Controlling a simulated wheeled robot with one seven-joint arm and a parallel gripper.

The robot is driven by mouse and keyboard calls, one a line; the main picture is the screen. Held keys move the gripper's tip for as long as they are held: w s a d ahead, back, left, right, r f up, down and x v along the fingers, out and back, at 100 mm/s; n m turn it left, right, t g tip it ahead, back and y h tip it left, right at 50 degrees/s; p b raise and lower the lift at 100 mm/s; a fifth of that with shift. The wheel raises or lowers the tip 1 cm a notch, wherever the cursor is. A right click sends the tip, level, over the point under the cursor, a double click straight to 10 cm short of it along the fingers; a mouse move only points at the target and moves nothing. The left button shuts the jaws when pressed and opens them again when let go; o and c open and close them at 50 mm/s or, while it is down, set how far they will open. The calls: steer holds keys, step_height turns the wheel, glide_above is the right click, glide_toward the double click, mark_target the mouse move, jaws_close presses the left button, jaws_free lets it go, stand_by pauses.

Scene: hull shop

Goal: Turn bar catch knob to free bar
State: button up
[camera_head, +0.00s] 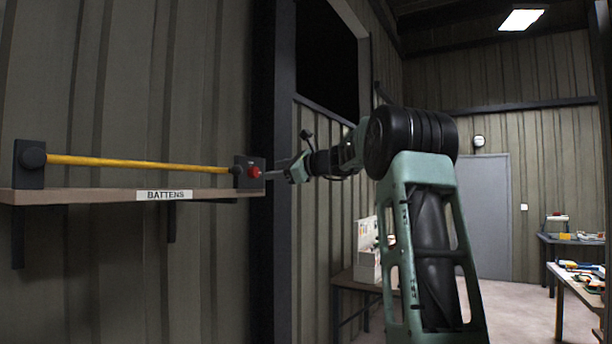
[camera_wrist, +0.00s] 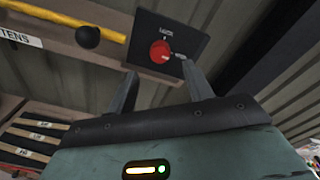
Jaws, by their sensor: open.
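The yellow bar (camera_head: 140,163) lies level above the wall shelf, between two dark end blocks. The red catch knob (camera_head: 254,172) is on the right dark block (camera_head: 244,163); the red knob (camera_wrist: 160,51) also shows in the wrist view, on a dark plate (camera_wrist: 186,30) with a small label above it. The bar's yellow end (camera_wrist: 70,18) and a black ball (camera_wrist: 88,37) are left of the plate. My gripper (camera_head: 272,175) is just right of the knob. In the wrist view my gripper (camera_wrist: 160,70) is open, its fingers spread below and either side of the knob; whether they touch it I cannot tell.
The shelf (camera_head: 90,192) carries a BATTENS label (camera_head: 164,195). A dark post (camera_head: 274,120) stands behind my gripper. A bench (camera_head: 350,283) with a pale box (camera_head: 368,266) is beyond my arm. Tables with tools (camera_head: 580,280) are at the far right, near a grey door (camera_head: 480,215).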

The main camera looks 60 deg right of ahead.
steer(key=s+b, duration=0.3)
steer(key=s, duration=0.7)
steer(key=shift+s+d+r, duration=0.3)
steer(key=shift+d+r, duration=0.1)
steer(key=shift+d, duration=0.05)
